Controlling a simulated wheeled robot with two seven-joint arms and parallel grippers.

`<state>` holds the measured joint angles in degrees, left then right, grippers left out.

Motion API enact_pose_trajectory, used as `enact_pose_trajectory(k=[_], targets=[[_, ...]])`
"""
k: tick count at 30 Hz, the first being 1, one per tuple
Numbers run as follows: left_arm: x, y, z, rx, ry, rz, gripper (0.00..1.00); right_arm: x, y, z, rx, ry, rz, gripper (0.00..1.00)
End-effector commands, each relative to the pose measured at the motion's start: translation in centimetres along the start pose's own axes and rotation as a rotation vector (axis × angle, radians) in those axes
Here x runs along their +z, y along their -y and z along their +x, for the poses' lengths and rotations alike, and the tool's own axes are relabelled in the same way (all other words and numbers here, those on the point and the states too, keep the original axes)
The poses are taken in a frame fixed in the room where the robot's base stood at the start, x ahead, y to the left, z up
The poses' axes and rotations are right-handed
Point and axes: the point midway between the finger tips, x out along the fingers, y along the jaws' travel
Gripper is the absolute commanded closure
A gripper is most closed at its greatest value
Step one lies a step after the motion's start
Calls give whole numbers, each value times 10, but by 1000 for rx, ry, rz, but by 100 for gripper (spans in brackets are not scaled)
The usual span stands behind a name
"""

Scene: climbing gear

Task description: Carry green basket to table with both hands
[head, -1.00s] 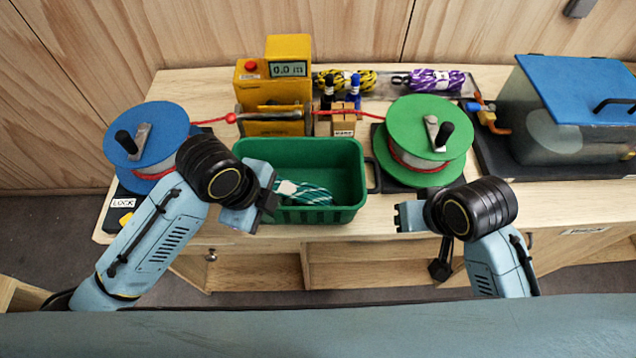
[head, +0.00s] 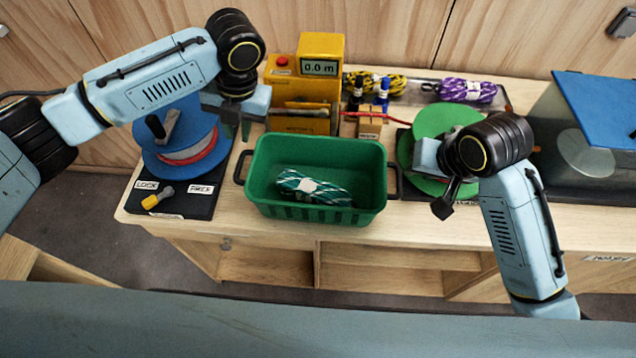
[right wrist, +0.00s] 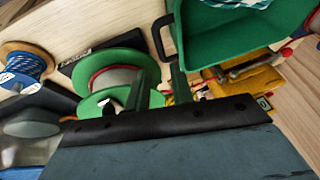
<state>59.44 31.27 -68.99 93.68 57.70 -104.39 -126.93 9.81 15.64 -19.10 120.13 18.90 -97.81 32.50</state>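The green basket (head: 285,208) stands upright on the wooden workbench, with a black handle at each end and a green-and-white rope coil (head: 313,187) inside. My left gripper (head: 238,128) is above and behind the basket's left handle, fingers down, apart and empty. My right gripper (head: 424,165) is to the right of the right handle, in front of the green reel; its fingers are mostly hidden in the head view. In the right wrist view, its two fingers (right wrist: 160,82) stand apart with nothing between them, and the basket's handle (right wrist: 160,38) and wall (right wrist: 200,45) lie beyond them.
A blue reel (head: 182,150) stands left of the basket and a green reel (head: 440,122) right of it. A yellow meter box (head: 305,85), markers and rope coils are behind. A blue-lidded tank (head: 590,110) is far right. Open shelves lie below the bench top.

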Motion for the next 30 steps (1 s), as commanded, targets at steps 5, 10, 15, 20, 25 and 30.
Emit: enact_pose_trajectory(k=[5,10,15,20,25,30], targets=[[-1,1,9,-2,-2,-1,81,0,0,9,0,2,1,77],[-1,1,35,-1,-4,-1,81,1,0,35,1,4,1,77],[-1,1,70,-1,-3,-2,81,1,0,69,2,4,1,77],[-1,1,99,-1,-3,-3,81,0,0,99,1,3,1,77],[0,1,121,-2,0,-2,81,0,0,121,0,1,1,77],[0,1,132,-2,1,-2,81,0,0,132,0,0,-1,77]])
